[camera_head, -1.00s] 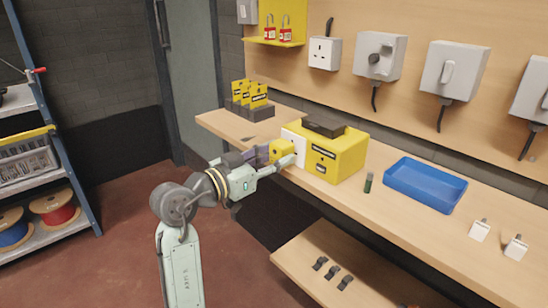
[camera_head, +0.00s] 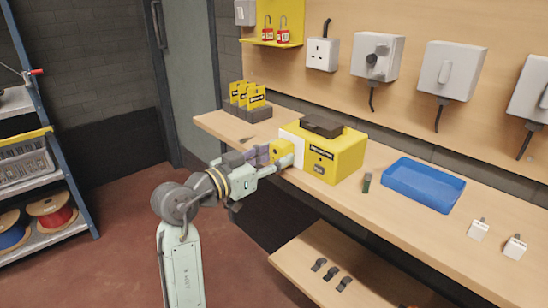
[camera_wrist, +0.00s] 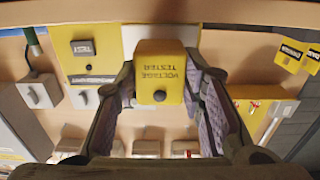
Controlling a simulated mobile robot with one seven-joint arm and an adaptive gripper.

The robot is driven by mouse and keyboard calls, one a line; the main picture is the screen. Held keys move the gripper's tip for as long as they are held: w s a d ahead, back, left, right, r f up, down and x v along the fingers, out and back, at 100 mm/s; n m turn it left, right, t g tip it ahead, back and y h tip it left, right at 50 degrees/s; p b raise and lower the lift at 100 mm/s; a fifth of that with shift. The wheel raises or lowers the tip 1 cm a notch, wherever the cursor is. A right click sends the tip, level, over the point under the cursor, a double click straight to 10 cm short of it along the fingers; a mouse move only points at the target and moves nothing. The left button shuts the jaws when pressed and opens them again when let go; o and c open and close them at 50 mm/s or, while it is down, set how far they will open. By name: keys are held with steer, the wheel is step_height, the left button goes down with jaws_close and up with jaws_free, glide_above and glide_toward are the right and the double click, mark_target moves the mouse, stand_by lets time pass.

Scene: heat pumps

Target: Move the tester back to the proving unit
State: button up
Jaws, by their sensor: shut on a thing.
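The yellow voltage tester (camera_wrist: 160,72) fills the middle of the wrist view, with its lettering upside down. My gripper (camera_wrist: 165,92) is shut on it, one finger on each side. In the head view the tester (camera_head: 281,149) is held at the left side of the yellow proving unit (camera_head: 338,164). The unit stands on the bench and has a white plate (camera_head: 292,142) on that side and a dark block on top. The tester is in front of the plate; I cannot tell whether they touch. The unit's yellow face (camera_wrist: 85,65) with a TEST button also shows in the wrist view.
The wooden bench (camera_head: 408,240) also holds a blue tray (camera_head: 425,184), a small dark green cylinder (camera_head: 367,182) and yellow-and-black tags in a holder (camera_head: 248,100). Grey switch boxes hang on the back wall. A lower shelf (camera_head: 320,262) sits beneath the bench.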

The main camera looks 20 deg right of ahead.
steer(key=shift+w+d, duration=0.1)
steer(key=shift+d, duration=0.2)
stand_by(0.4)
steer(key=o, duration=1.2)
